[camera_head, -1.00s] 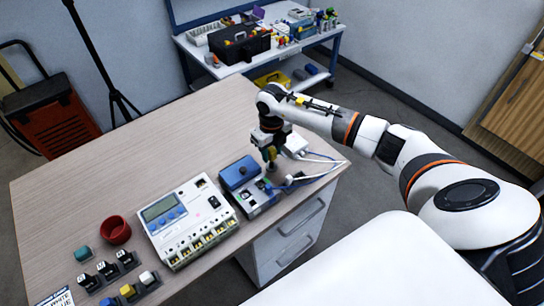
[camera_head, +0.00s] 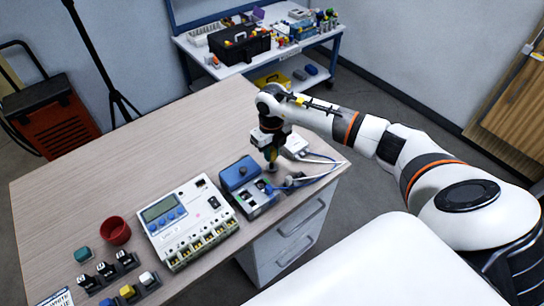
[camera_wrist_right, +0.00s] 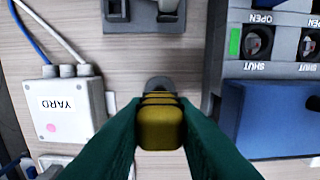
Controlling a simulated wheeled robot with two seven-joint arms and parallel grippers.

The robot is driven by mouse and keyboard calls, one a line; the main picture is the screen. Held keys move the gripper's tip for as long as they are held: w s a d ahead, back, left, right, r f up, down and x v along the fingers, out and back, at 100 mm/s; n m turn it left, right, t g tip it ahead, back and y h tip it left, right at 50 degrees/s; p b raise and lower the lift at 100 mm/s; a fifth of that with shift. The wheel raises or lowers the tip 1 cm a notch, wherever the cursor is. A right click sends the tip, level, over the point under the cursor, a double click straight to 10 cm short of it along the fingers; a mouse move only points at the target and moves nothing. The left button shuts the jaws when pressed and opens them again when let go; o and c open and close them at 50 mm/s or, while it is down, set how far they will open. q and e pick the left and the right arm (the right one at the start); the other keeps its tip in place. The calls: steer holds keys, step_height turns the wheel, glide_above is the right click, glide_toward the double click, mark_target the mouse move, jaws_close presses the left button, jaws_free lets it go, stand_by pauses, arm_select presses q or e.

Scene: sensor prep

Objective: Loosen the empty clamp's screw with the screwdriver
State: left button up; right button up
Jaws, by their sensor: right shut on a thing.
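My right gripper (camera_head: 270,155) is above the right part of the desk. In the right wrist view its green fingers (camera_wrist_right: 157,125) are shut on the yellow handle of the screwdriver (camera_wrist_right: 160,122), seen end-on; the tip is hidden. A grey round part (camera_wrist_right: 160,84) shows just beyond the handle. The blue and grey clamp unit (camera_head: 245,180) stands to the left of the gripper. In the wrist view it is at the right, with dark round screws (camera_wrist_right: 257,42) marked OPEN and SHUT and a green mark by one. I cannot tell which clamp is empty. My left gripper is not in view.
A white box marked YARD (camera_wrist_right: 66,108) with cables lies on the other side of the gripper. A white meter unit (camera_head: 187,222), a red cup (camera_head: 116,231) and several small switches stand further left. The desk's back left is clear.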

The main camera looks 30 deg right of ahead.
steer(key=shift+r+p, duration=0.85)
steer(key=shift+r, duration=0.65)
